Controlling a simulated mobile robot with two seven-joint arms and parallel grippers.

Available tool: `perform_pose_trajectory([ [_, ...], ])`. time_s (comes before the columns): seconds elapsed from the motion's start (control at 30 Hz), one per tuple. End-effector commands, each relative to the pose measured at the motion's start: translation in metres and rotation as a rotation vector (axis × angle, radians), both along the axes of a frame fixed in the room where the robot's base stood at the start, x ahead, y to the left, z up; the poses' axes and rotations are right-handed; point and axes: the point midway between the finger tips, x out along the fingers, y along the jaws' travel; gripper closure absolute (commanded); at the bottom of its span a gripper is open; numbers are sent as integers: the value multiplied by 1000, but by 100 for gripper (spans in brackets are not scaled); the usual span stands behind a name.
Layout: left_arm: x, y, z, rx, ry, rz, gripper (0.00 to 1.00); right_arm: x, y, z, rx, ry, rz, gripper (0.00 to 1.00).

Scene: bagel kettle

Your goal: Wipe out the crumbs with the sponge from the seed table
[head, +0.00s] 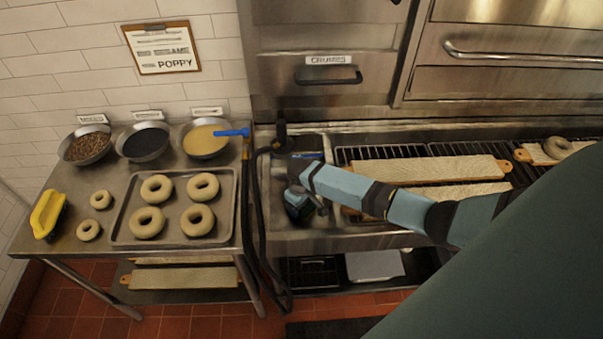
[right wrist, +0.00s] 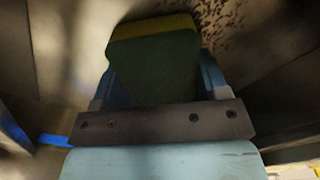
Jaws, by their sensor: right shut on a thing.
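My right gripper (head: 303,208) reaches down over the sink basin (head: 318,240) to the right of the seed table. In the right wrist view, the right gripper (right wrist: 153,85) is shut on a sponge (right wrist: 150,65), dark green with a yellow layer at its far edge. The sponge cannot be made out in the head view. Dark specks (right wrist: 220,18) lie on the surface just beyond the sponge; I cannot tell whether they are crumbs. The metal seed table (head: 85,262) stands at the left. I see no clear crumbs on it. My left gripper is not in view.
On the seed table are a tray (head: 173,243) of bagels, loose small bagels (head: 101,200), a yellow tool (head: 47,215) and seed bowls (head: 84,147); a blue handle (head: 231,132) sticks out of the right bowl. A black hose (head: 262,220) hangs between table and sink. Grill racks (head: 385,152) lie right.

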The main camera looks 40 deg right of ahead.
Motion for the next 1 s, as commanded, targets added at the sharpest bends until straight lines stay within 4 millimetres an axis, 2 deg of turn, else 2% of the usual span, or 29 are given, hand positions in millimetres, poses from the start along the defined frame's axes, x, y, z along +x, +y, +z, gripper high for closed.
perform_pose_trajectory([
  [0.27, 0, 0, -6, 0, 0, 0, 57, 10, -6, -2, 0, -1, -2, 51],
  [0.6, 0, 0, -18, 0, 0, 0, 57, 34, -20, -4, 1, -1, -1, 51],
  [1.0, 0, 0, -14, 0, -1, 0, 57, 36, -22, 1, 1, 0, -1, 51],
])
